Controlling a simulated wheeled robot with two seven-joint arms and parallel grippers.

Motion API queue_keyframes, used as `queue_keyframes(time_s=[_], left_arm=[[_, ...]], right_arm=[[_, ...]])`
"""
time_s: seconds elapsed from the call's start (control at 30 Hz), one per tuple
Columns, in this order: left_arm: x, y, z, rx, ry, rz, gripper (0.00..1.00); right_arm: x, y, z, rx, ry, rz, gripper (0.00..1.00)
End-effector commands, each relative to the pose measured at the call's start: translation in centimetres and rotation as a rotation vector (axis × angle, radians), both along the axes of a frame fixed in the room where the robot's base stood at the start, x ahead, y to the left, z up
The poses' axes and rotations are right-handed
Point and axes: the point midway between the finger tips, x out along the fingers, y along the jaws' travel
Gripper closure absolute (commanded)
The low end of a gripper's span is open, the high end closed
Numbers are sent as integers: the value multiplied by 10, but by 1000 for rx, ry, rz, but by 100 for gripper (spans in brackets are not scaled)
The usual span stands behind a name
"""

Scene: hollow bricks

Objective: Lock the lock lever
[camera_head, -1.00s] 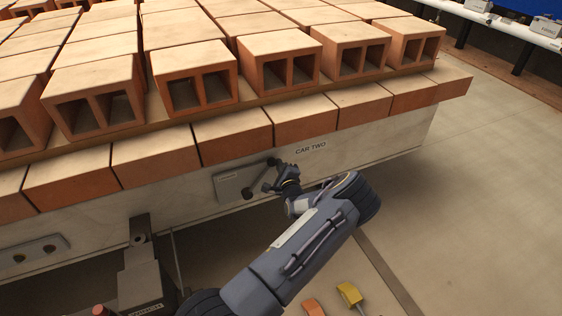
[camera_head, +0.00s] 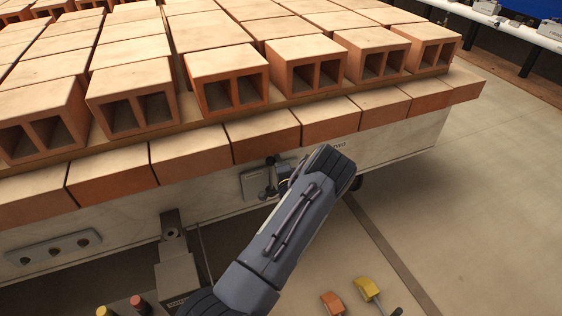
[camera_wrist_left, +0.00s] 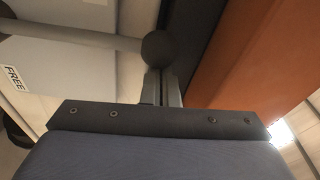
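The lock lever sits on a grey plate (camera_head: 253,183) on the pale side of the brick car. In the left wrist view its pale rod comes in from the left and ends in a dark ball knob (camera_wrist_left: 160,47). A plate with the label "FREE" (camera_wrist_left: 14,79) lies to the left below the rod. My left gripper (camera_wrist_left: 161,80) has its two fingers close together, with the tips right at the knob; I cannot tell whether they touch it. In the head view my left arm hides most of this gripper. My right gripper is not in view.
Hollow orange bricks (camera_head: 226,80) are stacked on the car and overhang just above the lever. A grey post (camera_head: 172,240) stands left of my arm. Yellow (camera_head: 367,288) and orange (camera_head: 333,303) pedal-like items lie low on the right. The floor at right is largely clear.

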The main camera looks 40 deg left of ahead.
Motion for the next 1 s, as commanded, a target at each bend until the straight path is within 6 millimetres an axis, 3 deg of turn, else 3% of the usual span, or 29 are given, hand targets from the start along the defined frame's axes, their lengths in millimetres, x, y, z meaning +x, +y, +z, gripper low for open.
queue_keyframes(time_s=[0.63, 1.0], left_arm=[[-10, 4, -1, 1, 8, 17, 100], [-37, -45, -1, 1, 8, 5, 100]], right_arm=[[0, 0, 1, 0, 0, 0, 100], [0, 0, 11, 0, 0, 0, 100]])
